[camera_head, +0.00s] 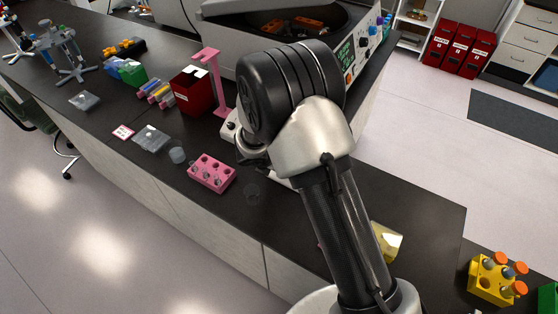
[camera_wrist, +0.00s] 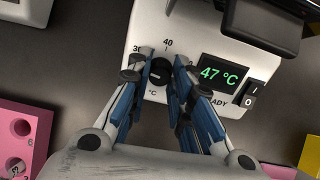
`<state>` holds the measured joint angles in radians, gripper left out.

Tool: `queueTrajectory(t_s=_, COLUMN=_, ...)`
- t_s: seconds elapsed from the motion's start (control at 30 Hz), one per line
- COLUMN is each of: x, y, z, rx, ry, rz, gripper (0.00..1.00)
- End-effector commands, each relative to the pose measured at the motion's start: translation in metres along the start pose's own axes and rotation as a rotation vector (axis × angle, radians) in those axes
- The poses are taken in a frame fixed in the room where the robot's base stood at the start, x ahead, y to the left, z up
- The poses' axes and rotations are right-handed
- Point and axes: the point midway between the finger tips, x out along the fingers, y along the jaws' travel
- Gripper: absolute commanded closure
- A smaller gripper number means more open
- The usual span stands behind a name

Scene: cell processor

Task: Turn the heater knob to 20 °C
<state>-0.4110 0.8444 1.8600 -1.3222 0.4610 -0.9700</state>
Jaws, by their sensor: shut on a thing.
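The heater (camera_wrist: 200,20) is a white unit at the top of the wrist view. Its green display (camera_wrist: 220,74) reads 47 °C. Its round black knob (camera_wrist: 160,72) sits between my fingertips, with scale marks 30 and 40 around it. I cannot make out where the knob points, and the rest of the scale is hidden by my fingers. My gripper (camera_wrist: 163,60) is shut on the knob, one blue-and-black finger on each side. In the head view my arm covers most of the heater and the knob.
A pink tube rack (camera_head: 212,174) stands close to the left of my gripper; it also shows in the wrist view (camera_wrist: 22,130). A black-and-white switch (camera_wrist: 250,95) is right of the display. A yellow rack (camera_head: 495,280) stands at the lower right.

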Motion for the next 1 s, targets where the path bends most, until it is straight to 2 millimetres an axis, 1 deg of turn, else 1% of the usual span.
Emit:
queueTrajectory(t_s=0.3, x=-0.0023, y=-0.0004, z=0.0015, rx=-0.298, ry=0.000, rz=0.003, gripper=1.00)
queueTrajectory(t_s=0.5, x=-0.0020, y=-0.0001, z=0.0014, rx=-0.460, ry=0.000, rz=0.007, gripper=1.00)
queueTrajectory(t_s=0.7, x=-0.0013, y=0.0003, z=0.0011, rx=-0.581, ry=0.000, rz=0.010, gripper=1.00)
queueTrajectory(t_s=1.0, x=-0.0005, y=0.0007, z=0.0008, rx=-0.674, ry=-0.001, rz=0.011, gripper=1.00)
